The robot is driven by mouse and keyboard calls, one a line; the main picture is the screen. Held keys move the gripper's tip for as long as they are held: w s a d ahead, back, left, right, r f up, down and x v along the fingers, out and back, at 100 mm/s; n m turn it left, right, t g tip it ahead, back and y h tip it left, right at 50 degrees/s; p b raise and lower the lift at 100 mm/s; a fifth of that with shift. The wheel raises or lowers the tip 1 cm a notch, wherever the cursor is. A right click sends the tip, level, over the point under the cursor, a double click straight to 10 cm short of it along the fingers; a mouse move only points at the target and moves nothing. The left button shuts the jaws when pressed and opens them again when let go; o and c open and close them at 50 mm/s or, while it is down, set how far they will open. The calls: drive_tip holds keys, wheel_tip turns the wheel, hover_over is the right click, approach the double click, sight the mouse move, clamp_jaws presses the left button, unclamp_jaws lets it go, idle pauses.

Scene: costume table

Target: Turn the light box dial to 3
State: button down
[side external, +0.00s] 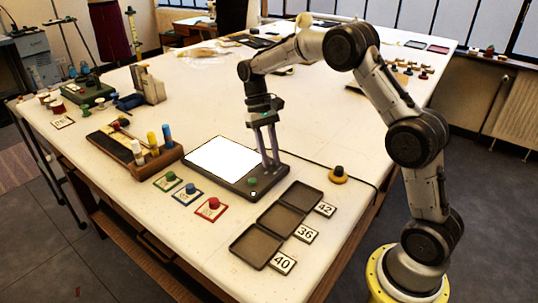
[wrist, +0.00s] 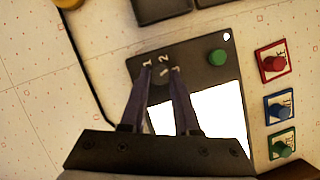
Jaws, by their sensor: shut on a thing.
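The light box (side external: 207,172) is a dark slab with a bright white panel, lying on the table. In the wrist view, its dark control strip (wrist: 190,62) carries the numerals 1, 2 and 3 around a dark dial (wrist: 160,75). A green knob (wrist: 217,57) sits beside the dial, and it also shows in the side view (side external: 252,181). My gripper (wrist: 161,72) points down with its two fingers on either side of the dial, shut on it. In the side view my gripper (side external: 271,168) reaches the strip. The fingers cover much of the dial; I cannot tell which numeral it points to.
Three dark trays (side external: 281,218) with number cards lie at the front right. Green, blue and red knobs (side external: 213,203) on cards stand at the front. A wooden rack (side external: 135,160) is at the left. A yellow-based black knob (side external: 338,172) and a dark cable lie at the right.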

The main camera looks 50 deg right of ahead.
drive_tip(key=shift+s+d+m+t+y, duration=0.1)
drive_tip(key=shift+m+t+y, duration=0.2)
drive_tip(key=shift+m, duration=0.85)
drive_tip(key=shift+d+m+t+y, duration=0.15)
drive_tip(key=shift+m+y, duration=0.25)
drive_tip(key=shift+m, duration=0.75)
drive_tip(key=shift+a, duration=0.1)
drive_tip(key=c, duration=0.6)
unclamp_jaws()
drive_tip(key=shift+c, duration=0.2)
drive_tip(key=v, duration=1.3)
drive_tip(key=shift+r, duration=0.4)
